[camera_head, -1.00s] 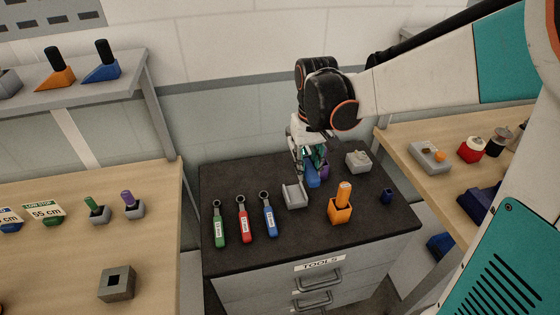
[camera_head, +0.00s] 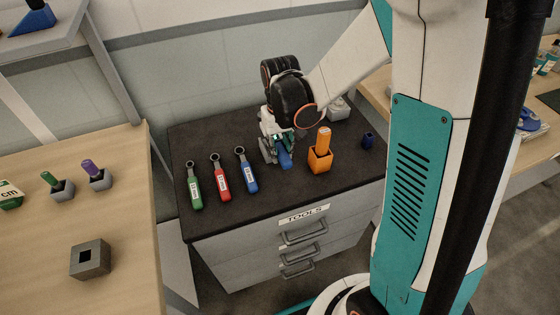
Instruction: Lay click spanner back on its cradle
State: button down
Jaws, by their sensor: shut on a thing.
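My gripper (camera_head: 279,139) is over the black bench top, pointing down, shut on a blue-handled tool, which I take to be the click spanner (camera_head: 285,159). Only its blue handle end shows, sticking out towards the camera; the rest is hidden by my gripper and wrist. A grey metal cradle (camera_head: 265,152) stands just left of the blue handle, partly covered by my gripper. I cannot tell whether the spanner touches the cradle.
Green (camera_head: 195,190), red (camera_head: 220,180) and blue (camera_head: 247,172) spanners lie left of the cradle. An orange holder (camera_head: 319,160) with an orange-handled tool stands close on the right. A small dark blue cup (camera_head: 368,139) is further right. The bench front is clear.

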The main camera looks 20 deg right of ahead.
notch_tip(320, 180, down, 4)
jog(key=shift+f+b, duration=0.25)
jog(key=shift+b, duration=0.6)
jog(key=shift+r, duration=0.1)
jog(key=c, duration=1.3)
grip_release()
jog(key=shift+c, duration=0.2)
